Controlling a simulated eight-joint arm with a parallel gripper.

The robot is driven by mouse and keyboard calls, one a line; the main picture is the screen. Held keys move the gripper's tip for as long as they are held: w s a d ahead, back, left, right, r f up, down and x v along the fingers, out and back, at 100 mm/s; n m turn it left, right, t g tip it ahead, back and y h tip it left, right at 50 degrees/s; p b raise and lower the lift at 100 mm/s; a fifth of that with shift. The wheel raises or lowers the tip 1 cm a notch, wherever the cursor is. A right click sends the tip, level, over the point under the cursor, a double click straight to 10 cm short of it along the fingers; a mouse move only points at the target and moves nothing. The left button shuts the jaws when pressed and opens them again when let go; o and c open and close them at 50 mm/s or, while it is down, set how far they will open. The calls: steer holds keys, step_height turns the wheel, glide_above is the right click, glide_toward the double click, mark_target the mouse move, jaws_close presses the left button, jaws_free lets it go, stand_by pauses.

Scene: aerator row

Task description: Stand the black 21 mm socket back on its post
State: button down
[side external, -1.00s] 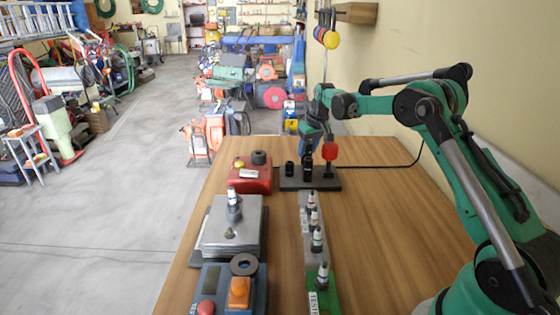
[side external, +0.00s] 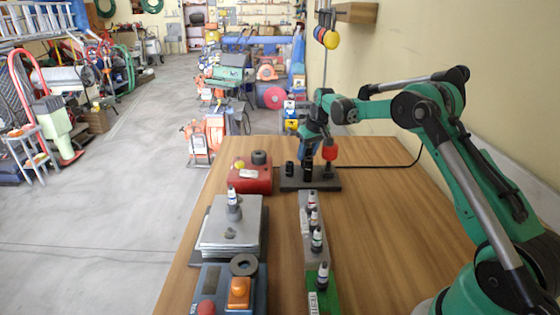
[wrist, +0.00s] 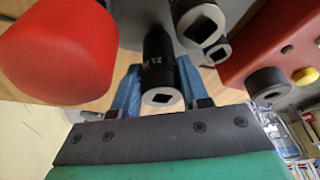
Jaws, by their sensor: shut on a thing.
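The black 21 mm socket (wrist: 158,72) is between the two blue fingers of my gripper (wrist: 157,92) in the wrist view, its square-holed end facing the camera and its number showing. In the side view, my gripper (side external: 310,150) is over the dark base (side external: 325,183) at the far part of the table, with the socket (side external: 307,170) below the fingers, looking upright. Its post is hidden, so I cannot tell whether the socket is around it. Other sockets (wrist: 200,24) stand beside it, one small dark one (side external: 290,168) to its left.
A red-topped tool (side external: 329,150) stands close to the right of my gripper. A red box (side external: 251,178) is just left of the base. A row of small bottles (side external: 316,238) and a grey metal plate stack (side external: 232,225) are nearer.

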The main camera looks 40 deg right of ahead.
steer(key=shift+f, duration=0.45)
steer(key=shift+c, duration=1.8)
jaws_free()
steer(key=shift+r, duration=0.1)
steer(key=shift+r, duration=3.45)
